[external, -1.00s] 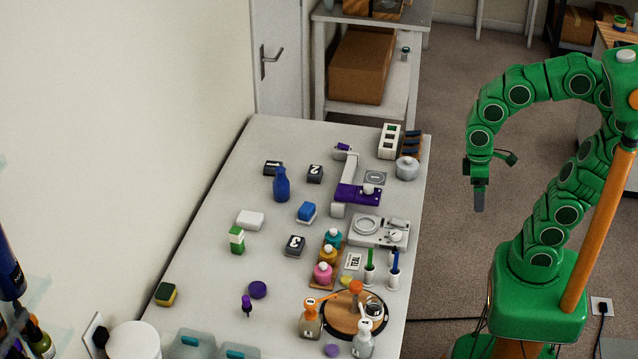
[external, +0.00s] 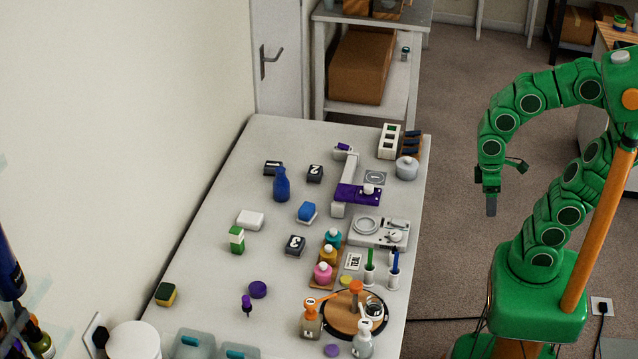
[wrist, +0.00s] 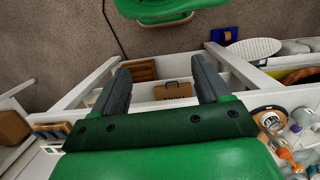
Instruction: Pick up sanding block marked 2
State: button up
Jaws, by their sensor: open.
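The sanding block marked 2 (external: 315,173) is a small dark block with a white top label. It lies on the far half of the white table, right of the blue bottle (external: 281,184). Similar blocks marked 1 (external: 272,168) and 3 (external: 295,245) lie left of it and nearer the camera. My gripper (external: 491,206) hangs beyond the table's right edge, well apart from the block. In the wrist view my gripper (wrist: 160,85) is open, with nothing between its two grey fingers. The block is not identifiable in the wrist view.
A purple and white stand (external: 357,193) rises right of the block. A white rack (external: 389,141) and a grey lidded pot (external: 407,168) stand near the table's far right edge. A blue-topped block (external: 307,212) lies nearer. Floor is clear between table and arm.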

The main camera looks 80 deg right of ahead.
jog(key=w+d+n+h, duration=0.35)
jog(key=w+d, duration=0.45)
jog(key=w, duration=0.4)
jog(key=n+t+h, duration=0.2)
jog(key=n+h, duration=0.8)
jog(key=n, duration=0.5)
send_near(315, 169)
jog(key=shift+m, duration=0.25)
jog(key=x, duration=0.4)
jog(key=shift+s+d, duration=0.1)
jog(key=shift+d, duration=0.1)
jog(key=shift+d+f, duration=0.15)
jog(key=shift+d, duration=0.15)
jog(key=shift+x, duration=3.55)
jog(key=shift+f, duration=0.1)
jog(key=shift+c, duration=0.4)
jog(key=c, duration=1)
